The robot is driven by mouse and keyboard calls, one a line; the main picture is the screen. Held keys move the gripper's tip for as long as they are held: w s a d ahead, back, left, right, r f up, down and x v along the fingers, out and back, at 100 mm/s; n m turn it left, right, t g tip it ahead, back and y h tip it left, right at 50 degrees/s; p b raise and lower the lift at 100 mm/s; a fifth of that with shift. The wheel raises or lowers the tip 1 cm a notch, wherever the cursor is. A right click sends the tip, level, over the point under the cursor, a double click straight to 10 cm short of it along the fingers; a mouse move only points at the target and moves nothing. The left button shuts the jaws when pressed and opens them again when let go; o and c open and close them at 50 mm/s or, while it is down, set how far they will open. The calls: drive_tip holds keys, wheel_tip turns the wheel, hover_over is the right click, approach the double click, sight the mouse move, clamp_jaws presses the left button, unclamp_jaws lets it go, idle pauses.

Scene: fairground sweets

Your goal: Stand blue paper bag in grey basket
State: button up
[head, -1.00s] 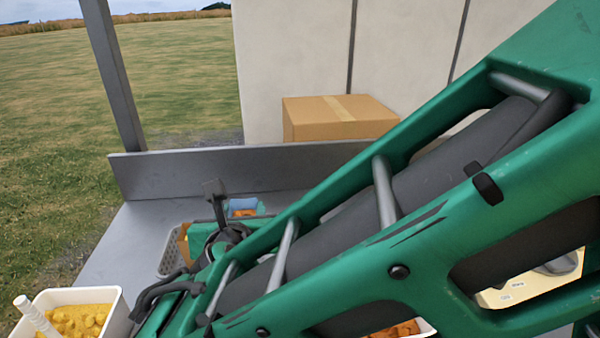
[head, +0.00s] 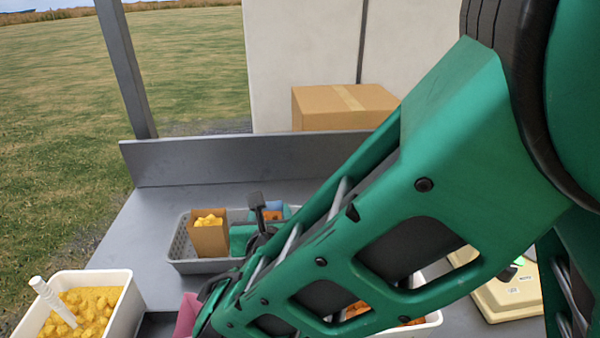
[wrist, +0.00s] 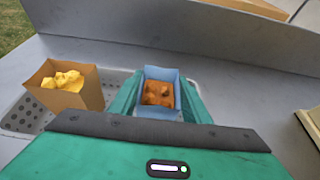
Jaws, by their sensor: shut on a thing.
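The blue paper bag (wrist: 170,128) is upright between the two green fingers of my gripper (wrist: 158,100), which is shut on it. Orange-brown pieces show in its open top. In the head view the blue bag (head: 284,211) shows only in part behind my gripper and arm. The grey basket (head: 184,262), with perforated walls, stands on the counter, and the bag is at or over its right part. Whether the bag's base touches the basket floor is hidden.
A brown paper bag (head: 209,240) with yellow pieces stands in the basket's left part. A white tub (head: 124,306) of yellow pieces with a scoop is at front left. A pink thing (head: 187,314) is partly hidden by my arm. A cardboard box (head: 340,112) is behind the back panel.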

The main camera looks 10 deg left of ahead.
drive_tip(key=shift+f, duration=0.1)
drive_tip(key=o, duration=1.3)
drive_tip(key=v, duration=1.2)
